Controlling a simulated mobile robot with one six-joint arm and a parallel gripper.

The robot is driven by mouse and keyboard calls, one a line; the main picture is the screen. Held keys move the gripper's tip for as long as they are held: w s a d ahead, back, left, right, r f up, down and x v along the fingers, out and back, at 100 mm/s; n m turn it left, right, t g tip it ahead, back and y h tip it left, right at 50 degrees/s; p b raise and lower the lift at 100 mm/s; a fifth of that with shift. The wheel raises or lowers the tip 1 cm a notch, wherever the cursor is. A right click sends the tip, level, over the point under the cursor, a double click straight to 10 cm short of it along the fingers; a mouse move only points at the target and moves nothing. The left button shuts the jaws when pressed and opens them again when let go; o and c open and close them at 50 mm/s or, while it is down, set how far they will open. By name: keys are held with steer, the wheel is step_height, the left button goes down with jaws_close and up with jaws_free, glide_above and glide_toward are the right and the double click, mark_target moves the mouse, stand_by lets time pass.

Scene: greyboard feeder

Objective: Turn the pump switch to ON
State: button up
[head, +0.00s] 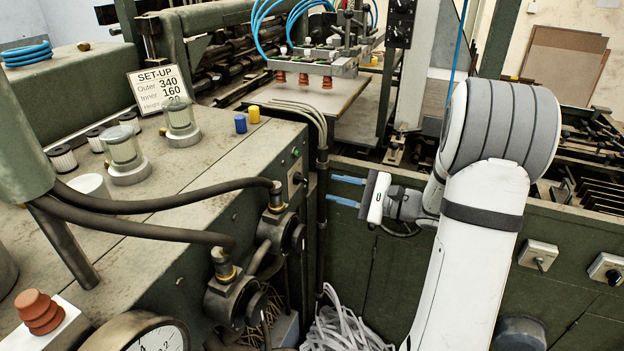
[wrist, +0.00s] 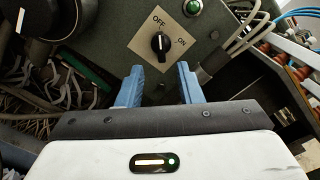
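The pump switch (wrist: 160,43) is a black knob on a pale square plate marked OFF and ON, on a dark green panel. Its light pointer mark appears to face the OFF label. In the head view the switch (head: 296,179) shows small and at a slant on the pump cabinet's right side. My gripper (wrist: 160,74) has two blue fingers, spread apart with nothing between them. In the wrist view the knob lies just beyond the fingertips, roughly centred between them. In the head view my gripper (head: 331,190) points left toward the switch, apart from it.
A green button (wrist: 193,7) sits beside the switch plate. Pale hoses and a dark vertical post (head: 322,200) run close to the switch. Black hoses join pump fittings (head: 282,232) on the cabinet. Tangled pale strips (head: 345,330) lie below.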

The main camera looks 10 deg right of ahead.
mark_target(307, 181)
steer(key=p+x, duration=0.1)
steer(key=x, duration=0.6)
steer(key=shift+w+a, duration=0.1)
steer(key=shift+a, duration=0.05)
steer(key=shift+c, duration=0.4)
jaws_close()
